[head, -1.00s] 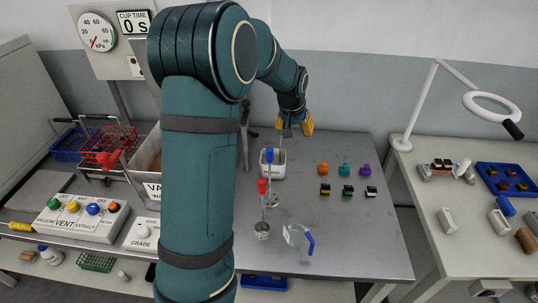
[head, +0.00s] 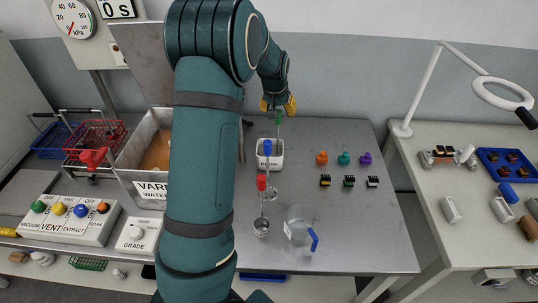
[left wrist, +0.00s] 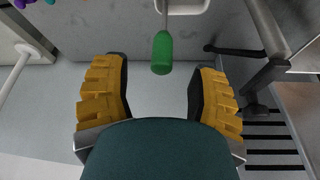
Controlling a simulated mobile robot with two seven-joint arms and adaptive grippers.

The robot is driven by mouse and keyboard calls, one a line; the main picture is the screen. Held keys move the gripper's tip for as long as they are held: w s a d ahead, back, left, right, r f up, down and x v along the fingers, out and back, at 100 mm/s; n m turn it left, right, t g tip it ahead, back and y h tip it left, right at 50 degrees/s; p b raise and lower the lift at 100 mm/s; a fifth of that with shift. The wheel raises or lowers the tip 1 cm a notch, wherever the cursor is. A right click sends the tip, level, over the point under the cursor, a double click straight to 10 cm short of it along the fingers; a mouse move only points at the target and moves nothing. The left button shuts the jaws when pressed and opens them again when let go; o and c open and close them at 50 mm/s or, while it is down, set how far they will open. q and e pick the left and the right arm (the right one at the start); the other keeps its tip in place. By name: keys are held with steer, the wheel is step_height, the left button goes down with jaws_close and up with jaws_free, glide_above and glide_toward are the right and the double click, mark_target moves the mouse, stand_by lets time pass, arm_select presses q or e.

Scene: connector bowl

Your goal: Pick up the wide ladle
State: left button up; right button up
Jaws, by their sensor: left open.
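Three ladles show in the head view: one with a red handle (head: 261,182), one with a blue handle (head: 267,147) and one with a green handle (head: 278,118). The red ladle's cup (head: 261,227) looks wider than the blue one's (head: 271,196). The green ladle's lower end is hidden at the white container (head: 276,160), so I cannot tell which ladle is widest. My left gripper (head: 278,105) is open right above the green handle. In the left wrist view the green handle (left wrist: 162,52) lies between the yellow fingertips, apart from both. My right gripper is out of view.
A clear jug (head: 301,226) with a blue handle stands at the front of the grey table (head: 360,235). Small coloured knobs and blocks (head: 348,181) lie to the right. A box (head: 150,187) and control panel (head: 75,222) are left. A lamp (head: 420,90) stands right.

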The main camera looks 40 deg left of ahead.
mark_target(279, 118)
arm_select(q)
steer(key=shift+b+x, duration=0.3)
steer(key=shift+x, duration=2.8)
steer(key=shift+s, duration=0.15)
jaws_close()
